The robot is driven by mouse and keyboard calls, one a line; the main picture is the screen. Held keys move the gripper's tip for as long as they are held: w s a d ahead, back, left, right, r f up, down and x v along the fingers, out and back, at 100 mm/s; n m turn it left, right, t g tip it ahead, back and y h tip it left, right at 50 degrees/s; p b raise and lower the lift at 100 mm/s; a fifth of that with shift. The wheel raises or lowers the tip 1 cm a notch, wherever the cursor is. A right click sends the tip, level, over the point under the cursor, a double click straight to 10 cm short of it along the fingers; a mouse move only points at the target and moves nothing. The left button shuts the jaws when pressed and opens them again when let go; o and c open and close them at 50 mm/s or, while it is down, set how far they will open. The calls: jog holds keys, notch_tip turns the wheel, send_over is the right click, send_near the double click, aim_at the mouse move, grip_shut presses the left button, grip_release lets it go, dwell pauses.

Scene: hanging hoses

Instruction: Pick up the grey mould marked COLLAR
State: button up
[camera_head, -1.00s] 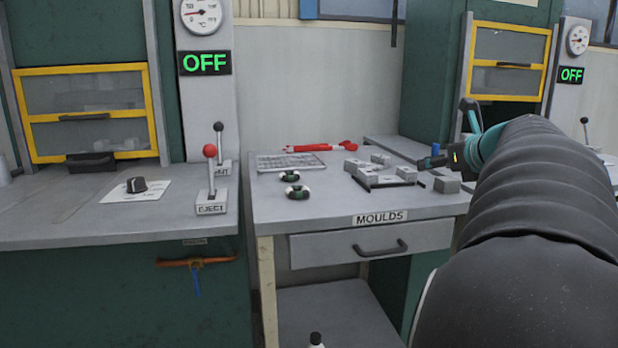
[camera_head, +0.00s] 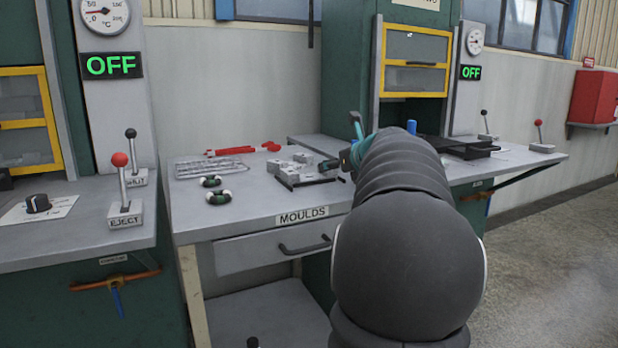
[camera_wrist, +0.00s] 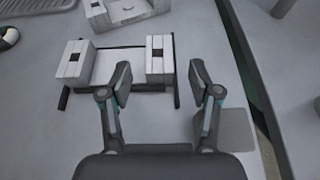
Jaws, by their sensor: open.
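Several grey moulds (camera_head: 292,164) sit on the bench marked MOULDS. In the wrist view, one grey block (camera_wrist: 160,58) with a dark square recess stands just beyond and between my fingertips. A second grey block (camera_wrist: 75,63) stands to the left, at the other end of a dark frame (camera_wrist: 120,88). A larger grey mould (camera_wrist: 120,12) is partly cut off at the top. I cannot read the word COLLAR on any of them. My gripper (camera_wrist: 160,83) is open, with nothing between its fingers. In the head view my arm hides part of the gripper.
Two dark-and-white rings (camera_head: 217,190), a wire rack (camera_head: 210,167) and a red tool (camera_head: 232,151) lie left of the moulds. A press bench with a red-knobbed EJECT lever (camera_head: 121,175) stands at left. In the wrist view, the bench edge (camera_wrist: 250,70) runs close on the right.

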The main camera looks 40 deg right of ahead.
aim_at(309, 174)
jog(key=x, duration=0.3)
jog(key=shift+w+f, duration=0.1)
jog(key=shift+f, duration=0.05)
grip_shut()
jog(key=shift+r, duration=0.2)
